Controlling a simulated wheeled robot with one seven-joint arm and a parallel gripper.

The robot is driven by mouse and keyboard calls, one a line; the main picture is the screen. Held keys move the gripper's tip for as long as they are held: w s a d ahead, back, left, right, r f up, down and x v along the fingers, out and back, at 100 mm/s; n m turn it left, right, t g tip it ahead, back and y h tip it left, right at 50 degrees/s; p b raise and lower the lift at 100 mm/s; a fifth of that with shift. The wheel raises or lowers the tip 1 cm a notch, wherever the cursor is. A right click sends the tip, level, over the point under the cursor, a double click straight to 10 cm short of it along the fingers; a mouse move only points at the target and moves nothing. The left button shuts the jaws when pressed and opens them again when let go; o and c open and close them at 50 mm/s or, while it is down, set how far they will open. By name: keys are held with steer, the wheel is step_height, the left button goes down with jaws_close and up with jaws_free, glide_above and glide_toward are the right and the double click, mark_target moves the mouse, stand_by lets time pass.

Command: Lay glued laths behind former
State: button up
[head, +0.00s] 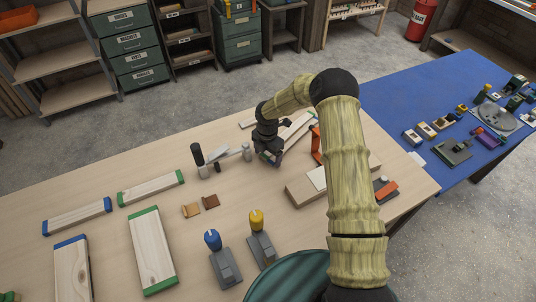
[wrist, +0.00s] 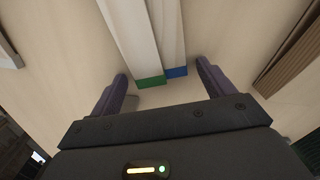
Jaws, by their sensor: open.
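Two pale laths lie side by side in the wrist view, one with a green end (wrist: 150,82) and one with a blue end (wrist: 176,72). My gripper (wrist: 161,74) is open, with one dark finger on each side of the lath ends and visible gaps to both. In the head view my gripper (head: 268,157) is low over the table, at the near end of the pale laths (head: 297,128). My arm and gripper hide part of them. I cannot tell for certain which piece is the former; a wooden block (head: 303,190) lies to the right of my gripper.
Boards with blue ends (head: 72,268) and green ends (head: 152,250) lie at the left. A blue-knobbed tool (head: 222,260) and a yellow-knobbed tool (head: 261,245) stand in front. A clamp-like tool (head: 222,160) is just left of my gripper. An orange piece (head: 316,145) stands right.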

step_height(320, 180, up, 12)
steer(key=b, duration=0.3)
stand_by(0.6)
steer(key=s+d+r+m+t, duration=0.1)
steer(key=s+d+r+m, duration=0.2)
steer(key=s+m, duration=0.6)
steer(key=s+d+r+m, duration=0.3)
steer(key=s+d+m, duration=0.1)
steer(key=s+m, duration=0.5)
steer(key=s+d+r+m+t, duration=0.1)
steer(key=s+d+r+m, duration=0.2)
steer(key=s+m, duration=0.6)
steer(key=shift+d+t, duration=0.25)
steer(key=shift+t, duration=0.05)
